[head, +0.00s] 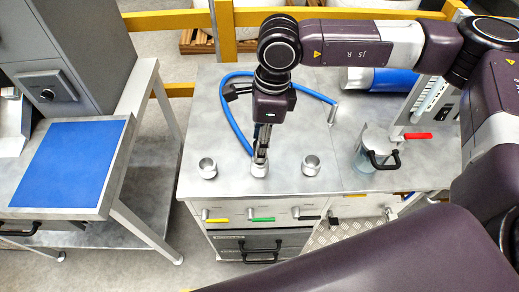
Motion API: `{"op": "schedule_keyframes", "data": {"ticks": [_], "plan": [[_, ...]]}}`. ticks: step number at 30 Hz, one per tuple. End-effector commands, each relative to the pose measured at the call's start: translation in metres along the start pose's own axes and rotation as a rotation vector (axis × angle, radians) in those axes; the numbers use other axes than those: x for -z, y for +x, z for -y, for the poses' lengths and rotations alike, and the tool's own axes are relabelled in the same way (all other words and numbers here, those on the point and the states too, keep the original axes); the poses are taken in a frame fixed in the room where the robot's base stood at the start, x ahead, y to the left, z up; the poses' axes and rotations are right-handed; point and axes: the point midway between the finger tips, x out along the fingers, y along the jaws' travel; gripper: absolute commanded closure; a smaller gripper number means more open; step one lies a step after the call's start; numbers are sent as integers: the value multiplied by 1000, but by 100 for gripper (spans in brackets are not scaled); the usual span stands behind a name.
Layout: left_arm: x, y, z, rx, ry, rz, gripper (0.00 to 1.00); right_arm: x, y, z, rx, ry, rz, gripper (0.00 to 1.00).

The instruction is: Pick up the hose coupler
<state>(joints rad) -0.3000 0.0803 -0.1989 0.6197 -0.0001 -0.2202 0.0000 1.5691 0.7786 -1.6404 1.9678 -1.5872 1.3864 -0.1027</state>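My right gripper (261,152) points straight down over the middle metal fitting (259,171) on the steel bench top. Its fingers look narrow and close together from this angle, so I cannot tell whether they grip anything. The blue hose (229,112) loops over the bench, and one end runs down beside the fingertips. A coupler at that end is not clearly visible behind the fingers. The hose's other side runs to a small metal cylinder (332,115) at the right. My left gripper is not in view.
Open metal cups stand left (207,168) and right (311,165) of the middle fitting. Yellow, green (262,219) and black valve handles sit along the front edge. A clear jug (369,150) and a red-handled lever (418,136) stand right. A blue mat (68,163) lies on the left table.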

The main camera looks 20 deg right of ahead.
Motion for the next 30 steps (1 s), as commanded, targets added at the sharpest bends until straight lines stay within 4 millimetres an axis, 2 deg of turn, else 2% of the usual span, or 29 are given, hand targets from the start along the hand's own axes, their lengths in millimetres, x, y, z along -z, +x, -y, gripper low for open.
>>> {"op": "schedule_keyframes", "data": {"ticks": [6, 17, 30], "plan": [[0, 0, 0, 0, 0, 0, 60, 0, 1, 0, 0, 0, 1, 60], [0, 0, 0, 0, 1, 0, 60, 0, 1, 0, 0, 0, 1, 100], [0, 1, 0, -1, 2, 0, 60, 0, 0, 0, 1, 0, 1, 100]]}}
